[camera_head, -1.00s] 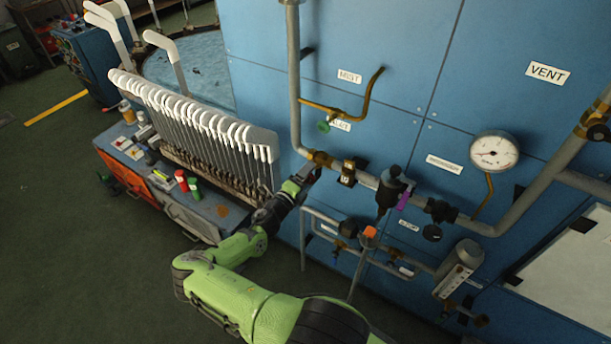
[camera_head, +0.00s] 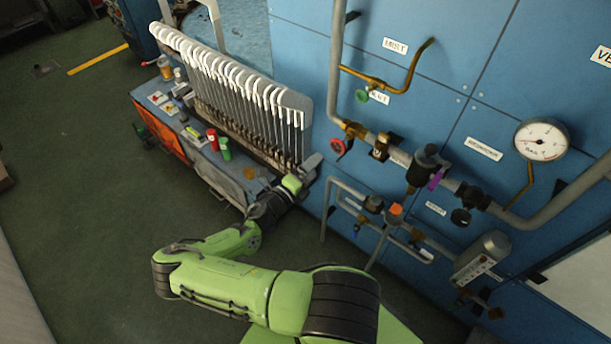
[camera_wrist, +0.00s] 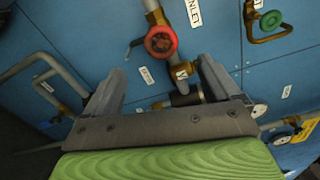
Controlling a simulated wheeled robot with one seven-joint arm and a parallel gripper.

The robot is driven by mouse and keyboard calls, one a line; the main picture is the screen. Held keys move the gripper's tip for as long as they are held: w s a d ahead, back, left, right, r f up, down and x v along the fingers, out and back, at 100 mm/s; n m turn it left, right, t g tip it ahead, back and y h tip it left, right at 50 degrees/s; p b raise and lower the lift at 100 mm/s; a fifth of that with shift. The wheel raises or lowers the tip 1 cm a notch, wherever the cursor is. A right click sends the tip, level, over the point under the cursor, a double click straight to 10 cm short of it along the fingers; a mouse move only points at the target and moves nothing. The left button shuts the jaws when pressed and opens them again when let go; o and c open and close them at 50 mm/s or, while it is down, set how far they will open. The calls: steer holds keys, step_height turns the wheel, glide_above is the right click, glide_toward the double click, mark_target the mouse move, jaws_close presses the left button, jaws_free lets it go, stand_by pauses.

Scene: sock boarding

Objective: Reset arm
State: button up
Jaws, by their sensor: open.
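My gripper (camera_head: 304,172) is at the end of my green arm, in front of the blue panel and just right of the rack of white forms. In the wrist view my gripper (camera_wrist: 155,80) shows two grey fingers spread apart with nothing between them. A red valve wheel (camera_wrist: 161,40) on the inlet pipe lies beyond the fingertips there. In the head view the red valve wheel (camera_head: 338,149) is right of and above my gripper, apart from it.
A rack of white sock forms (camera_head: 240,80) stands on a grey cabinet (camera_head: 235,184) with red and green cans. Pipes, a green valve wheel (camera_head: 362,96) and a pressure gauge (camera_head: 542,140) are on the blue panel (camera_head: 440,60). Dark floor (camera_head: 80,180) at left is clear.

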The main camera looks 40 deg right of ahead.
steer(key=shift+s+a, duration=0.15)
steer(key=shift+a, duration=1.45)
